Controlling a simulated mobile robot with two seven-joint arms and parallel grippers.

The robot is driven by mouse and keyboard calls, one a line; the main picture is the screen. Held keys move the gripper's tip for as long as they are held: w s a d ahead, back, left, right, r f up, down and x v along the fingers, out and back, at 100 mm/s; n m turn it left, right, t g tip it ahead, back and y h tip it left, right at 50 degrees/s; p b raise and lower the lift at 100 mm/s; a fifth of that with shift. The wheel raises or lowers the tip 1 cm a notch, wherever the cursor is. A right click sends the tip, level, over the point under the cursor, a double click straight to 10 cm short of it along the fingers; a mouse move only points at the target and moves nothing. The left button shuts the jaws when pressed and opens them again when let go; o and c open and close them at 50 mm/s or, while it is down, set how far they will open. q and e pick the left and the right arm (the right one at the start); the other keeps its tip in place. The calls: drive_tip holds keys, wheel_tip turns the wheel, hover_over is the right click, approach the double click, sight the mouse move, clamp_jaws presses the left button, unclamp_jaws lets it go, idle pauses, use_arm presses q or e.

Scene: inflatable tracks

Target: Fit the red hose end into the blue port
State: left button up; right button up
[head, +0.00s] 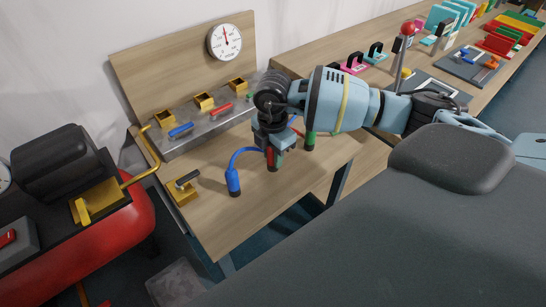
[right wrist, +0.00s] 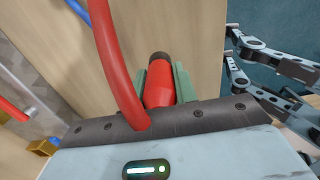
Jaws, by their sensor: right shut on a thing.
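My right gripper (head: 272,150) points down over the wooden bench and is shut on the red hose end (head: 272,160). The hose end is upright with its dark tip down; I cannot tell if the tip touches the bench. In the right wrist view the red hose end (right wrist: 159,88) sits between the greenish finger pads, with the red hose curving beside it. The blue port appears to be the short blue cylinder (head: 181,130) on the grey metal manifold (head: 200,132), left of my gripper and apart from it.
A blue hose end (head: 233,182) stands left of my gripper and a green one (head: 309,140) right of it. A red cylinder (head: 221,109) and yellow boxes (head: 204,101) are on the manifold. A yellow latch (head: 182,188) is at the bench's left. The bench front is clear.

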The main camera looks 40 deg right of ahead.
drive_tip(key=shift+s+r, duration=0.2)
drive_tip(key=shift+r, duration=0.35)
drive_tip(key=shift+s+r, duration=0.2)
drive_tip(key=shift+r, duration=0.35)
drive_tip(key=s+d+r, duration=0.1)
drive_tip(key=s, duration=1.4)
drive_tip(key=shift+r, duration=0.15)
